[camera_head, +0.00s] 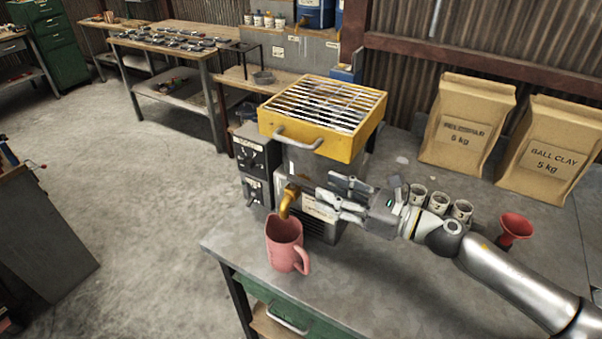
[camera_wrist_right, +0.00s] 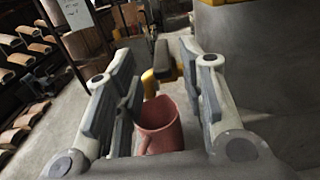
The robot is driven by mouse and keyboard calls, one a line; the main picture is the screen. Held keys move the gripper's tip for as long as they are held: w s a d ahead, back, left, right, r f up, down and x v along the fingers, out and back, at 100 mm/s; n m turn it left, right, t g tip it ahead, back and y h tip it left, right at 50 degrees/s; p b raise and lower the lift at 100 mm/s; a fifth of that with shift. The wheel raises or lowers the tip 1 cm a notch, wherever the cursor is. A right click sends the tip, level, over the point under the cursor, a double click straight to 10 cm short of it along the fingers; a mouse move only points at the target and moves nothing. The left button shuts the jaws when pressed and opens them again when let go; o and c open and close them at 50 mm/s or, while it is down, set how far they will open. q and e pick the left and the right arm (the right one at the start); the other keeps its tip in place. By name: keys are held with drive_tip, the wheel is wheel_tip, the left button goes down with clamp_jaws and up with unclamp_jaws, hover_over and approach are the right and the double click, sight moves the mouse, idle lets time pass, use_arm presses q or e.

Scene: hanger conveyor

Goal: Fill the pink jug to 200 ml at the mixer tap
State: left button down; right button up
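The pink jug (camera_head: 284,246) stands on the grey workbench with its handle toward the right, its mouth under the brass tap spout (camera_head: 288,199). Its inside is too dark to tell any liquid level, and no volume marks or stream can be made out. My right gripper (camera_head: 326,195) is beside the tap, just right of the spout and above the jug. Its fingers are apart. In the right wrist view the gripper (camera_wrist_right: 166,65) frames a yellow-brass tap part (camera_wrist_right: 162,62), with the jug (camera_wrist_right: 158,128) below; contact cannot be told. My left gripper is out of view.
A black knob panel (camera_head: 256,158) is left of the tap. Several small cups (camera_head: 439,203), a red funnel (camera_head: 516,228) and paper sacks (camera_head: 468,124) stand to the right. The bench front is clear.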

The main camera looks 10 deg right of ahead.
sight(308, 182)
drive_tip(key=p+x, duration=0.2)
drive_tip(key=x, duration=0.4)
drive_tip(key=shift+w+r, duration=0.1)
drive_tip(key=shift+r, duration=0.05)
drive_tip(key=shift+p+x, duration=0.4)
drive_tip(key=shift+x, duration=0.45)
drive_tip(key=shift+c, duration=0.7)
clamp_jaws()
